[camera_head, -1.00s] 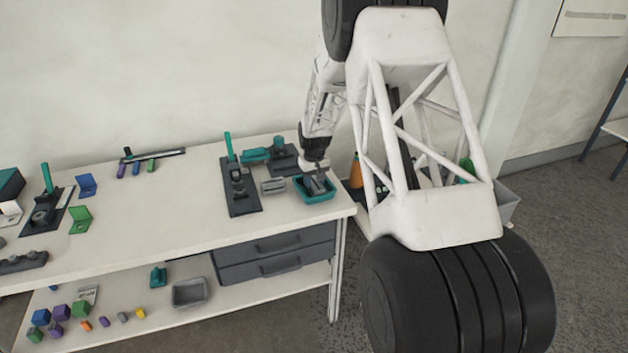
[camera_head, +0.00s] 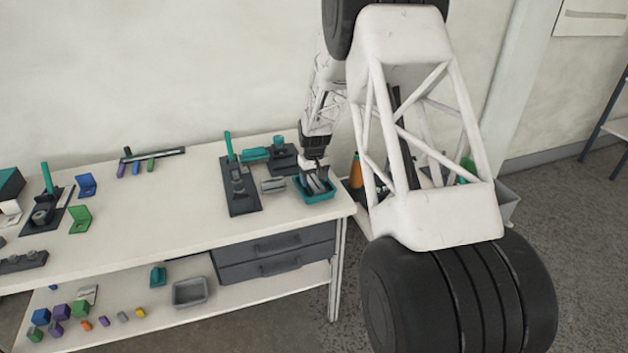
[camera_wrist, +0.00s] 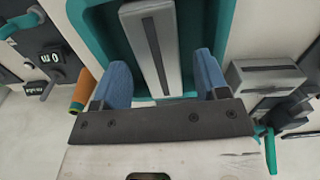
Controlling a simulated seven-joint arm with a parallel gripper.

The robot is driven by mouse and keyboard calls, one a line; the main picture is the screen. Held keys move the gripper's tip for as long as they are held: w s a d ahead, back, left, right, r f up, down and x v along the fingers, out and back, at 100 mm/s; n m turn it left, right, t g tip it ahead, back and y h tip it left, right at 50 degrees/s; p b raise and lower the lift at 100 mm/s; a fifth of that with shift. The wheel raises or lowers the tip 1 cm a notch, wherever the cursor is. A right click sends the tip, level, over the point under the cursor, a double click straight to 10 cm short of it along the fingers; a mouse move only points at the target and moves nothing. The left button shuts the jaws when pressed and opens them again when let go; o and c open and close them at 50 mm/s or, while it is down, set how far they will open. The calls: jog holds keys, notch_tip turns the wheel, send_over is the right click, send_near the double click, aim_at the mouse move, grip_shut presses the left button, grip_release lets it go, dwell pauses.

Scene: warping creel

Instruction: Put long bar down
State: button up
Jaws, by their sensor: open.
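A long grey bar (camera_wrist: 155,45) with a dark slot along its top lies in the teal tray (camera_wrist: 222,22). In the head view the tray (camera_head: 318,198) stands at the right end of the bench top. My gripper (camera_wrist: 163,68) is open, with one blue finger pad on each side of the bar's near end and gaps visible between pads and bar. In the head view my gripper (camera_head: 316,176) is over the tray and partly hides what lies inside.
A smaller grey slotted block (camera_head: 273,185) sits just left of the tray. Dark fixtures with teal handles (camera_head: 240,188) stand farther left, and an orange bottle (camera_head: 356,171) is to the right. The bench middle (camera_head: 165,205) is clear.

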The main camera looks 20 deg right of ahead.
aim_at(314, 182)
notch_tip(314, 182, up, 12)
jog(key=shift+f, duration=0.2)
dwell(0.4)
dwell(0.4)
jog(key=shift+r, duration=0.1)
jog(key=s+a+r, duration=0.3)
jog(key=s+r, duration=0.2)
jog(key=s, duration=0.3)
jog(key=s+a+r+t, duration=0.1)
jog(key=s+a+r, duration=0.2)
jog(key=s+r, duration=0.45)
jog(key=s+a+r, duration=0.3)
jog(key=s+r, duration=0.1)
jog(key=s, duration=0.6)
jog(key=s+a, duration=0.2)
jog(key=s, duration=1.2)
jog(key=s+a+m+t, duration=0.1)
jog(key=s+a, duration=0.1)
jog(key=s, duration=1.1)
jog(key=shift+s+f+t, duration=0.3)
jog(key=shift+s, duration=0.05)
